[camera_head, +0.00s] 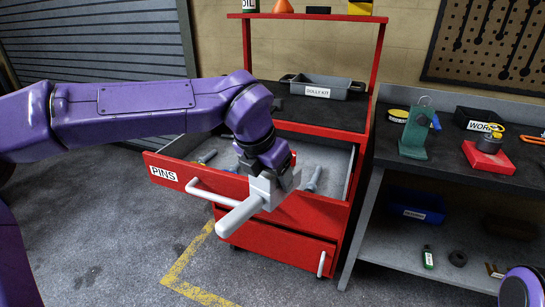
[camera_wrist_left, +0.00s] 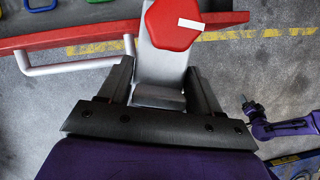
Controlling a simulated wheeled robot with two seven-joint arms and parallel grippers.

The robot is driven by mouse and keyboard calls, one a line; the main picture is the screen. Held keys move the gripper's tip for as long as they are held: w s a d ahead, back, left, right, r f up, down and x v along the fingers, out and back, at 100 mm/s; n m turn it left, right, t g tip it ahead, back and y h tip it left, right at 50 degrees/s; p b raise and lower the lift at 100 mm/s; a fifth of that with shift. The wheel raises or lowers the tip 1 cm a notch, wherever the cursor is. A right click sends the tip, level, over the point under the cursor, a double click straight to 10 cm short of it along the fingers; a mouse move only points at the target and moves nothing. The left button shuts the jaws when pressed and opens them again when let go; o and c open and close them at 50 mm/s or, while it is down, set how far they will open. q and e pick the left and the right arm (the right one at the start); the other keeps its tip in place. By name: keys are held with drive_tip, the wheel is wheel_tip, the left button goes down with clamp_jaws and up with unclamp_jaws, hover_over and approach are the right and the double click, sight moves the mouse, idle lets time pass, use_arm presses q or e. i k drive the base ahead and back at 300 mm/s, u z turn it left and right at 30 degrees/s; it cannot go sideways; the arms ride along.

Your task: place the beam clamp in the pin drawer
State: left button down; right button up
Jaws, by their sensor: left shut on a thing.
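My left gripper (camera_head: 268,188) is shut on a pale grey piece with a thick rounded bar, which I take for the beam clamp (camera_head: 240,215). In the left wrist view the beam clamp (camera_wrist_left: 160,62) stands between the fingers (camera_wrist_left: 157,90), with a red six-sided face and white label at its far end. The red pin drawer (camera_head: 230,190), labelled PINS, is pulled out. The gripper and clamp are over its front edge, by the white handle (camera_head: 205,193). The drawer front also shows in the left wrist view (camera_wrist_left: 60,38).
Several grey pin-like parts lie in the drawer, including one (camera_head: 314,180) right of my gripper. A grey tray (camera_head: 330,84) stands on the trolley top behind. The workbench (camera_head: 450,180) at right holds a green tool (camera_head: 414,135) and a red block (camera_head: 488,158).

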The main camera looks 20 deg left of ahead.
sight(304, 169)
drive_tip(key=i, duration=0.9)
